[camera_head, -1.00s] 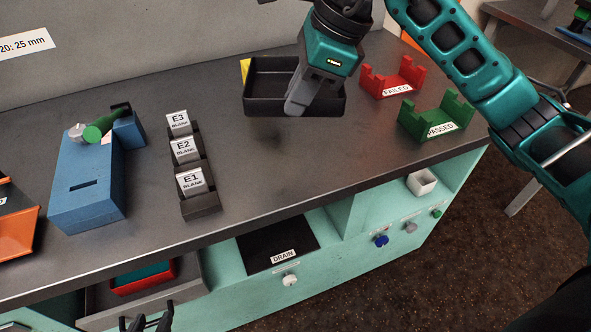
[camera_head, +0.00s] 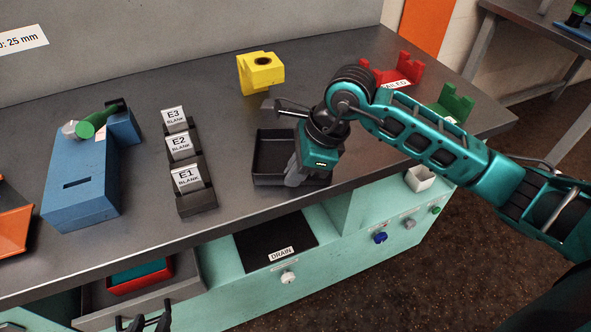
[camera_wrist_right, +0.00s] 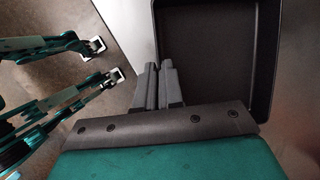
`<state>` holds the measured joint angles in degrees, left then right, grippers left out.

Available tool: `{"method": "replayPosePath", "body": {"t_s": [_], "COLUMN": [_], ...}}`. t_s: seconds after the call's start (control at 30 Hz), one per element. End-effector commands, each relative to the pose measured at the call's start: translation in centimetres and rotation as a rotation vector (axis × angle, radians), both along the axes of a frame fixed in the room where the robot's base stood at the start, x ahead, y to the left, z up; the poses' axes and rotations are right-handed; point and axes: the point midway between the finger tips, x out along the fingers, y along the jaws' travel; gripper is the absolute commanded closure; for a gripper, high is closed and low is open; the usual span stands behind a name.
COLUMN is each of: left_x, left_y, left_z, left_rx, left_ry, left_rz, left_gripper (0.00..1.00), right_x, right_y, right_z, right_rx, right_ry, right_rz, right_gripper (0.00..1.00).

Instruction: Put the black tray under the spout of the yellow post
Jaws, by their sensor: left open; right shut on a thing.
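The black tray (camera_head: 268,180) is an open shallow box, seen over the front part of the bench, in front of the yellow post (camera_head: 260,76). My right gripper (camera_head: 293,178) is shut on the tray's wall near its right front side. In the right wrist view its fingers (camera_wrist_right: 164,84) pinch the rim beside the tray's dark inside (camera_wrist_right: 210,50). I cannot tell whether the tray touches the bench. The post is a yellow block with a dark round hole on top; its spout is not clearly made out. My left gripper (camera_head: 143,323) is open and empty at the bottom edge.
A row of label holders (camera_head: 195,200) stands left of the tray, and a blue fixture (camera_head: 82,190) further left. Red (camera_head: 410,68) and green (camera_head: 455,104) racks stand at the right, partly behind my right arm. Bench between tray and post is mostly clear.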

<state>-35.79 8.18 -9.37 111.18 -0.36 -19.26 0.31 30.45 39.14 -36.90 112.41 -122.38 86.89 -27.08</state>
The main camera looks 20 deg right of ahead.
Motion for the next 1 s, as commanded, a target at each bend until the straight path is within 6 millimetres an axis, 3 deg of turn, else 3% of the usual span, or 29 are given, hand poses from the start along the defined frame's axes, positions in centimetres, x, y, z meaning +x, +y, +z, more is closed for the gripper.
{"method": "replayPosePath", "body": {"t_s": [0.33, 0.37, 0.6, 0.87, 1.0], "left_x": [0.0, 0.0, 0.0, 0.0, 0.0], "left_y": [0.0, 0.0, 0.1, 0.1, 0.1], "left_z": [-0.4, -0.3, -0.3, -0.2, 0.1], "left_rx": [0.000, 0.001, 0.001, 0.001, 0.001], "left_ry": [0.000, 0.001, 0.001, 0.001, 0.000], "left_rz": [0.000, 0.001, 0.001, 0.001, 0.001], "left_gripper": [0.57, 0.57, 0.57, 0.57, 0.57], "right_x": [0.1, 0.1, 0.0, 0.0, 0.0], "right_y": [0.0, 0.0, 0.0, 0.0, -0.3], "right_z": [-0.4, -0.3, -0.3, -0.1, 0.9], "right_rx": [0.001, 0.000, 0.001, 0.001, 0.001], "right_ry": [-0.003, -0.002, -0.002, -0.001, -0.005], "right_rz": [0.000, 0.000, 0.001, 0.000, 0.000], "right_gripper": [1.00, 0.91, 0.68, 0.68, 0.68]}}
